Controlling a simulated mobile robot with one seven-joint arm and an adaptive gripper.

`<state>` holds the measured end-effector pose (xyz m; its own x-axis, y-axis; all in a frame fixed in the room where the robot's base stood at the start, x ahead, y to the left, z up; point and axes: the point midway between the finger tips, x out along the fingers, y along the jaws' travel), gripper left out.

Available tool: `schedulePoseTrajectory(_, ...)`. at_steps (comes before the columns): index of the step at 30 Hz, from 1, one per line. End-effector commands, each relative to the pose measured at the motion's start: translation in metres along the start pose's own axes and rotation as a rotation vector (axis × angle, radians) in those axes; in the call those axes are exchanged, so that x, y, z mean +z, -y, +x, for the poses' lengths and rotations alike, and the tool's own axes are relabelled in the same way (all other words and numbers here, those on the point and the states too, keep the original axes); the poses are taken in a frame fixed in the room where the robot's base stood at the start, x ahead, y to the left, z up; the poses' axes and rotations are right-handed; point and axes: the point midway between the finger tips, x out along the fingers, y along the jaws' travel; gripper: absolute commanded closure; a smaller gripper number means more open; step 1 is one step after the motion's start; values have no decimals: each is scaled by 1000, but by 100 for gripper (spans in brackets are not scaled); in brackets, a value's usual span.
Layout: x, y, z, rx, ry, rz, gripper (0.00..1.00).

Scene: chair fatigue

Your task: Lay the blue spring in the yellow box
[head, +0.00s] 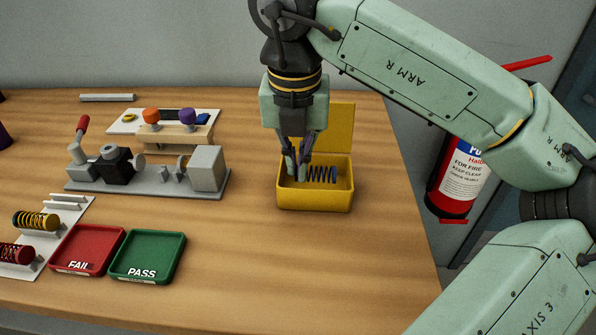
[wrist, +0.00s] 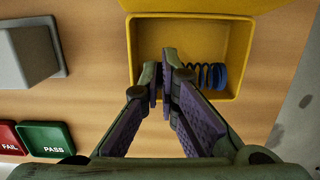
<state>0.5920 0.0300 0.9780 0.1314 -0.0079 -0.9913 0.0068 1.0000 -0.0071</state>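The yellow box (head: 315,200) stands on the table with its lid raised at the back. It also shows in the wrist view (wrist: 240,50). The blue spring (head: 322,174) is inside the box, on its side toward the right wall, and shows in the wrist view (wrist: 214,76). My gripper (head: 297,174) reaches down into the left part of the box. In the wrist view, the fingertips (wrist: 161,82) are close together, and the spring extends to the right from behind the right finger. That finger hides the spring's left end; whether the fingers hold it is unclear.
A red FAIL tray (head: 87,250) and a green PASS tray (head: 147,257) lie left of the box. A grey test fixture (head: 150,187) and a spring rack (head: 30,245) stand farther left. The table in front of the box is clear. A fire extinguisher (head: 455,190) hangs at right.

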Motion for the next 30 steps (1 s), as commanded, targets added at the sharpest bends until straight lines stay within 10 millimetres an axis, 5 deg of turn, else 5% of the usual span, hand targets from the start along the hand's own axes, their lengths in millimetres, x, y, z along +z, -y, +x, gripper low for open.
schedulePoseTrajectory(7,-4,0,30,2,-2,-1,100)
schedulePoseTrajectory(19,-5,0,37,0,0,0,100)
schedulePoseTrajectory(24,-5,0,35,1,-1,0,87)
schedulePoseTrajectory(30,-5,0,35,1,-1,0,87)
